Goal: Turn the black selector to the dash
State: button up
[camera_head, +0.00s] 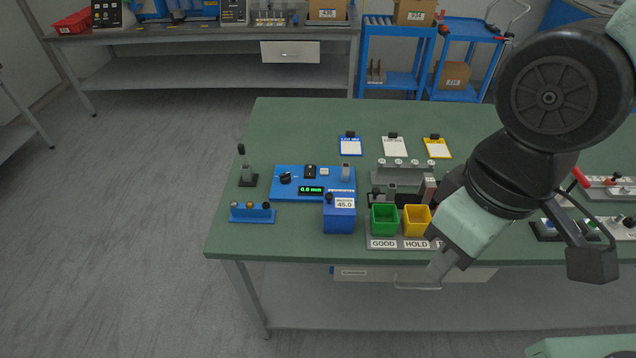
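The black selector (285,178) is a small round knob on the left part of the blue panel (318,196), which lies on the green bench. It stands left of a green-lit display (311,190) reading about "6.6 mm". The marks around the knob, including any dash, are too small to read, and its pointing direction is unclear. My gripper (441,264) is at the front edge of the bench, well right of the selector and nearer the camera. Its grey tip points down and left; its finger gap is not visible. Nothing shows held in it.
Green (384,220) and yellow (416,221) bins and a blue block (339,214) marked "45.0" stand between my gripper and the panel. An upright post (247,170) stands left of the panel. A small blue rack (252,214) lies in front.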

aim_at(285, 178)
jog(key=i+j, duration=0.2)
jog(key=j, duration=0.15)
jog(key=i+j, duration=0.45)
jog(key=j, duration=0.2)
